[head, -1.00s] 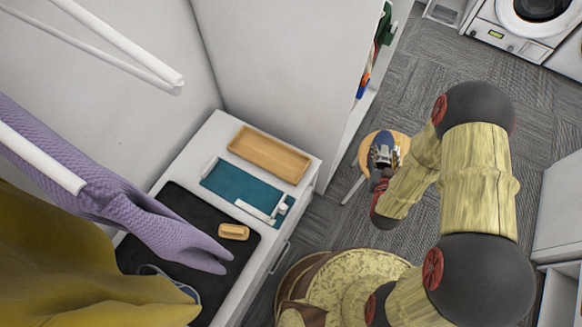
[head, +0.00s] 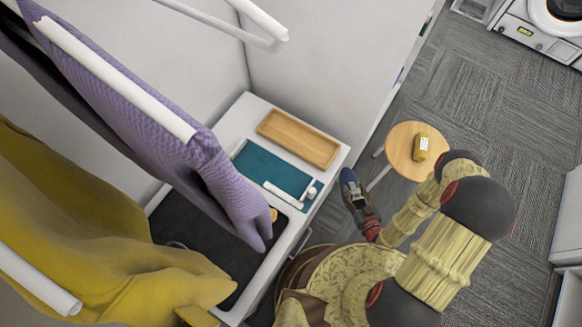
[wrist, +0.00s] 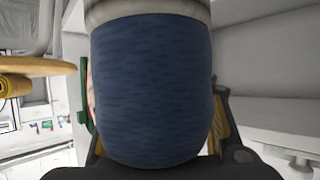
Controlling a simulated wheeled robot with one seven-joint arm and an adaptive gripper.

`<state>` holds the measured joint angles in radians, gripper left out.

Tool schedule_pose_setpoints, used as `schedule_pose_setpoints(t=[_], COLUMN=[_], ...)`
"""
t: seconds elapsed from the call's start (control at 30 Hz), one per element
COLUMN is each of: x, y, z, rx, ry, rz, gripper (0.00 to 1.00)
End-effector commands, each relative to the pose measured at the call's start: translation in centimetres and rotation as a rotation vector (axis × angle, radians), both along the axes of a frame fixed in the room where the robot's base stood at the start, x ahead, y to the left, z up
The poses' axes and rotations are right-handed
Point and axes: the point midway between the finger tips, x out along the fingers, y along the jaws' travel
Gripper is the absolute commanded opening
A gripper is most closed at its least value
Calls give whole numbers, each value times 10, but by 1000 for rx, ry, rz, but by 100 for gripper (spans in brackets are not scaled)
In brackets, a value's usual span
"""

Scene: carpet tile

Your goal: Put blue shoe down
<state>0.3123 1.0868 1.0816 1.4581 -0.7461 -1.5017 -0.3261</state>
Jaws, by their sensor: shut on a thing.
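The blue shoe (head: 347,175) is in my gripper (head: 353,192), held in the air just right of the white bench's front edge. In the wrist view the blue shoe (wrist: 152,85) fills the middle, with the dark gripper fingers at its sides. A black mat (head: 200,232) lies on the near part of the bench. Hanging clothes cover much of it. A thin curved edge, perhaps a second shoe, shows on the mat by the yellow cloth; most of it is hidden.
A teal mat (head: 262,170) with small white items and a wooden tray (head: 299,138) lie on the bench (head: 238,112). Purple cloth (head: 165,125) and yellow cloth (head: 110,245) hang from white rails over the bench.

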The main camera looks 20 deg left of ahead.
Motion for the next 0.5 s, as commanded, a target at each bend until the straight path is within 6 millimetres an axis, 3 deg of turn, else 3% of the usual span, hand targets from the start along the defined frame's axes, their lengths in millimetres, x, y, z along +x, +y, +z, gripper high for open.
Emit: schedule_pose_setpoints(t=[0.03, 0.2, 0.3, 0.5], x=[-10, -46, -65, -88], y=[13, 55, 70, 81], z=[-15, -38, -45, -48], rx=[7, 17, 14, 4], ry=[-2, -21, -30, -34], rz=[76, 374, 529, 729], gripper=[12, 12, 12, 12])
